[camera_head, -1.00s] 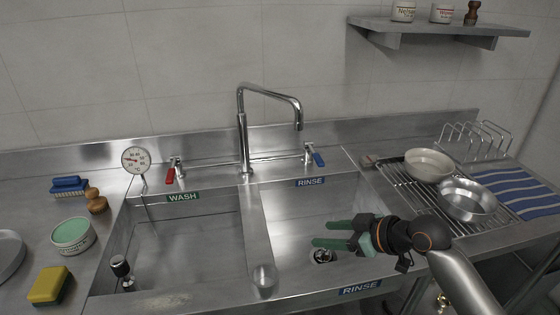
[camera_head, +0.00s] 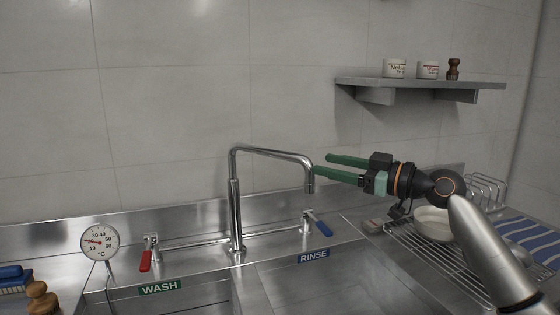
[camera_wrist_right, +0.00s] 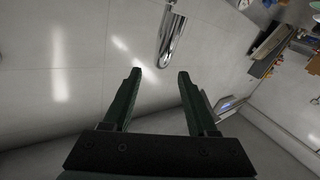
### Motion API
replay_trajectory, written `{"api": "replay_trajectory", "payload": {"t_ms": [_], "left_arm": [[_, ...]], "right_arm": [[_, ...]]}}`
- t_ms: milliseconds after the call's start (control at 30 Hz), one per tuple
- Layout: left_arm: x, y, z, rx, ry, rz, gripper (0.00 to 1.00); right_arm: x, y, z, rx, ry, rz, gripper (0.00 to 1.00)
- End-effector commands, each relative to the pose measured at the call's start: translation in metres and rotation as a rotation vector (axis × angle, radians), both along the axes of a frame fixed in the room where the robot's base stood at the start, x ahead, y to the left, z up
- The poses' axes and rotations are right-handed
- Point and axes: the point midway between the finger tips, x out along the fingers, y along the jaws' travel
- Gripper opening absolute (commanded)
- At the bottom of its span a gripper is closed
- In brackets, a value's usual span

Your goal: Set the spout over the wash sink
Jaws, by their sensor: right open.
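The chrome spout (camera_head: 275,152) rises from the back ledge and bends to the right, its downturned end on the rinse side. The wash sink (camera_head: 195,300) is at the lower left, behind a green WASH label (camera_head: 160,287). The rinse sink (camera_head: 320,287) is to its right; both are cut off by the picture's bottom edge. My right gripper (camera_head: 322,164) is open and empty, its green fingers pointing left, with the tips close to the spout's end. Contact cannot be told. In the right wrist view the spout (camera_wrist_right: 171,38) shows ahead of the open fingers. My left gripper is not in view.
A red tap lever (camera_head: 145,261) and a blue tap lever (camera_head: 322,228) flank the spout's base. A dial thermometer (camera_head: 100,242) stands at left. A wall shelf (camera_head: 420,83) is above my right arm.

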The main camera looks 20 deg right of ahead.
Motion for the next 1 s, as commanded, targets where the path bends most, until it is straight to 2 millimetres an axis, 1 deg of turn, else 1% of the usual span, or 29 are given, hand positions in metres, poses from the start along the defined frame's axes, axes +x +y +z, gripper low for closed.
{"api": "replay_trajectory", "payload": {"t_ms": [33,167,333,500,700,1000], "left_arm": [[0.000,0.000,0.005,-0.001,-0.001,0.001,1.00],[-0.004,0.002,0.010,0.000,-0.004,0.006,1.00],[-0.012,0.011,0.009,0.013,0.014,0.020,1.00],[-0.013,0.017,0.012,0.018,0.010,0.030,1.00],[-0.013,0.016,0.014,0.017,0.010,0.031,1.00],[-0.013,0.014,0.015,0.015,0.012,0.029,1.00]], "right_arm": [[0.005,0.005,0.003,0.002,0.001,0.002,0.58],[0.025,0.020,0.005,0.003,-0.001,0.004,0.58],[0.054,0.043,0.004,0.001,0.002,0.003,0.58],[0.077,0.060,0.003,0.001,0.002,0.002,0.58],[0.090,0.069,0.001,-0.001,0.001,0.000,0.58],[0.093,0.070,0.000,-0.002,0.001,0.001,0.58]]}}
